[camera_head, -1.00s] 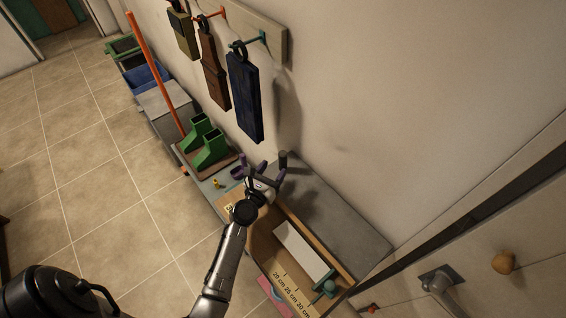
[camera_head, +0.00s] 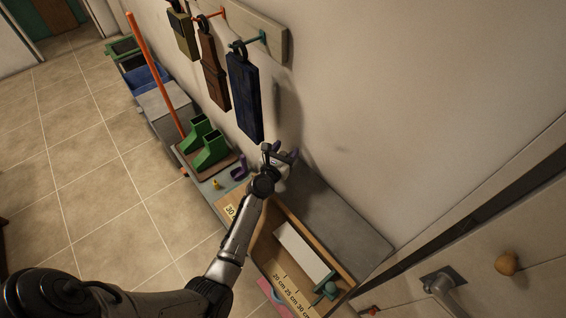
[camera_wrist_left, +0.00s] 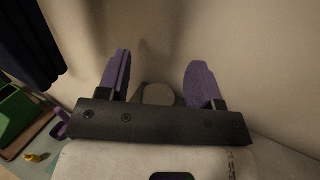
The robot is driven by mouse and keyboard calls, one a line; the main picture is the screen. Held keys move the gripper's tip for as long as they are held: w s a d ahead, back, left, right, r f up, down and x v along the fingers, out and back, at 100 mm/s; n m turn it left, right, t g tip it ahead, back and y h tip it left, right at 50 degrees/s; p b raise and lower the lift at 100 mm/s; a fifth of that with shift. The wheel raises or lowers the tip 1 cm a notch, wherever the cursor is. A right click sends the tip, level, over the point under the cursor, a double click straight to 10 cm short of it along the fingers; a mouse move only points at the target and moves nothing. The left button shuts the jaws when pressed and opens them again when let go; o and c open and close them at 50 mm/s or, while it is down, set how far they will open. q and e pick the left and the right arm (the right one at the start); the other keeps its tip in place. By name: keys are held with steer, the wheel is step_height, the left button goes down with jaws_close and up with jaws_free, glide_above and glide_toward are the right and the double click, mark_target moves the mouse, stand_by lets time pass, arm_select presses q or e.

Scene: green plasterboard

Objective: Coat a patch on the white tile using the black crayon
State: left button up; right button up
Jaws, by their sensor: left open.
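The white tile (camera_head: 303,250) lies in the wooden tray (camera_head: 262,250) at the lower middle of the head view. I cannot make out the black crayon for certain. My left gripper (camera_head: 282,154) is raised near the wall, above the grey bench top and beyond the tile. In the left wrist view its two purple fingers (camera_wrist_left: 158,64) stand wide apart. A grey round-ended piece (camera_wrist_left: 159,94) shows between their bases; I cannot tell what it is. Nothing shows clamped between the fingertips. My right gripper is out of view.
Green boots (camera_head: 208,150) stand on a tray left of the gripper. A purple item (camera_head: 238,172) and a small yellow item (camera_head: 215,184) lie nearby. A dark blue hanging item (camera_head: 245,95) is close above. A teal-handled tool (camera_head: 326,288) sits at the tile's near end.

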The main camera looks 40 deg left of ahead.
arm_select(q)
steer(key=shift+c, duration=0.2)
steer(key=c, duration=1)
steer(key=shift+o, duration=0.2)
steer(key=shift+r, duration=0.1)
step_height(320, 180, up, 10)
steer(key=p, duration=1)
steer(key=o, duration=0.4)
steer(key=c, duration=0.4)
